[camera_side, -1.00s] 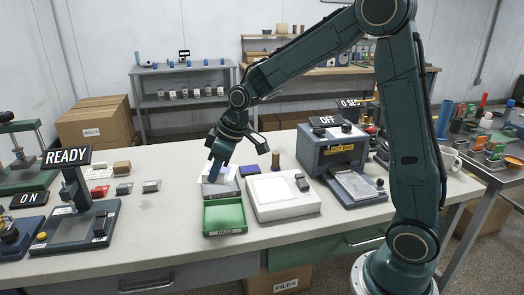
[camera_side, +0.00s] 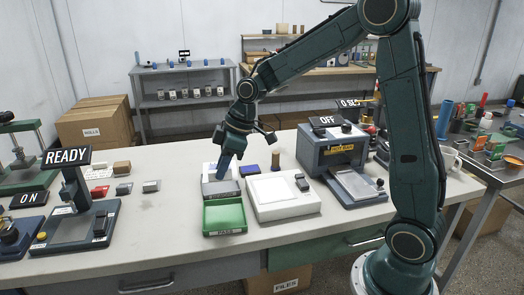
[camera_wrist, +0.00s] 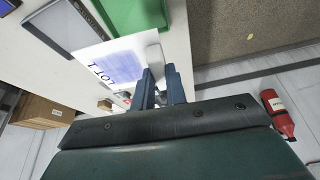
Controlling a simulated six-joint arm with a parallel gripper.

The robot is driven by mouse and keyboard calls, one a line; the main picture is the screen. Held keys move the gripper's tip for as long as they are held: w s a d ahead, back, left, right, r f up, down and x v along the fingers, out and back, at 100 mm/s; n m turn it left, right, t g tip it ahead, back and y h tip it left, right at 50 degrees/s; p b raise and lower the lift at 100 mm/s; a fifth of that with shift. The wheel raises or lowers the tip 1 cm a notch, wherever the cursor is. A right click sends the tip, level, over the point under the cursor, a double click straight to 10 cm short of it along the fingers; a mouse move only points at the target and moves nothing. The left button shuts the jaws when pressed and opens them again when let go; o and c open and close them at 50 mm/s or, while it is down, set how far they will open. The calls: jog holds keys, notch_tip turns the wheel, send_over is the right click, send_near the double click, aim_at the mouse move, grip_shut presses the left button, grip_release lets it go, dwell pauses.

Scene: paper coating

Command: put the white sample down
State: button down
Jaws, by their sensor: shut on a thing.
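The white sample (camera_wrist: 108,62) is a white sheet with a pale blue patch and the text "LOT 1" in the wrist view. My gripper (camera_wrist: 161,84) is shut on it at its edge, by a light grey tab. In the side view my gripper (camera_side: 222,173) points down above a low grey box (camera_side: 221,188), behind the green PASS tray (camera_side: 226,230). Some white shows beside the fingers there, but the sample's outline is mostly hidden. I cannot tell whether it touches anything below.
A white device (camera_side: 288,210) with a pale panel stands right of the green tray. A grey oven-like unit (camera_side: 333,155) marked OFF is farther right.

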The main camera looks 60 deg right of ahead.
notch_tip(320, 180, down, 16)
jog(key=shift+r, duration=0.15)
dwell(0.7)
jog(key=c, duration=1.4)
grip_release()
jog(key=shift+c, duration=0.2)
jog(key=v, duration=1.2)
